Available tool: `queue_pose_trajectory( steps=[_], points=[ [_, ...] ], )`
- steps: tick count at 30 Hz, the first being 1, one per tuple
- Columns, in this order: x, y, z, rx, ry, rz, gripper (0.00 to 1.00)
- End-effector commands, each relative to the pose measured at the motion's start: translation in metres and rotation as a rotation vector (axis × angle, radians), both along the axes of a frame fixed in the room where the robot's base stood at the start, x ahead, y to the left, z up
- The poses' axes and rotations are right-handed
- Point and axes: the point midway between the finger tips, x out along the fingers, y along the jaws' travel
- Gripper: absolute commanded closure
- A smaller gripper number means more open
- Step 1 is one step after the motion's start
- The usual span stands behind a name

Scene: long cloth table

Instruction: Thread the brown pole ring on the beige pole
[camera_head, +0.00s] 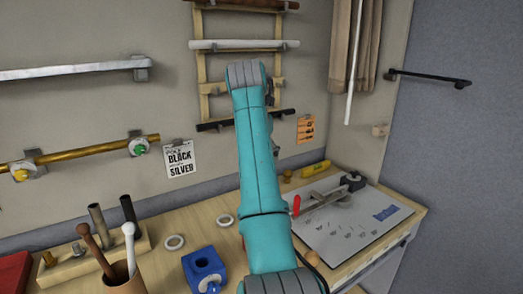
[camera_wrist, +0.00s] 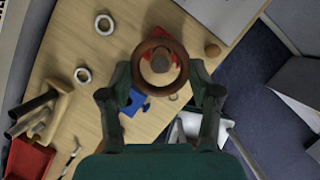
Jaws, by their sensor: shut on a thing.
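In the wrist view the brown pole ring (camera_wrist: 160,87) is between the two fingertips of my gripper (camera_wrist: 160,68), which is shut on it. The ring faces the camera. A pale, rounded shape with red at its sides shows in the ring's opening; I cannot tell what it is or whether anything passes through the ring. In the head view my arm hides the ring and most of the gripper. A pale pole (camera_head: 225,45) lies across the wall rack and may be the beige pole; my arm partly covers the space just below it.
The rack also holds a brown pole (camera_head: 245,5) and a black pole (camera_head: 213,126). A brass pole (camera_head: 95,151) and a silver pole (camera_head: 70,70) hang at left.

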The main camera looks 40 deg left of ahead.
Motion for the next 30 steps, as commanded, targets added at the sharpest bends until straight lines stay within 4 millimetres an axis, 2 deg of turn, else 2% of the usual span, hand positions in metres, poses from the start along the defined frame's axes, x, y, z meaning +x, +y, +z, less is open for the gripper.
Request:
queue_pose_trajectory(
  steps=[15,30],
  points=[
    [0.0,0.0,-0.031,0.0,0.0,0.0,0.58],
    [0.0,0.0,-0.04,0.0,0.0,0.0,0.58]
  ],
)
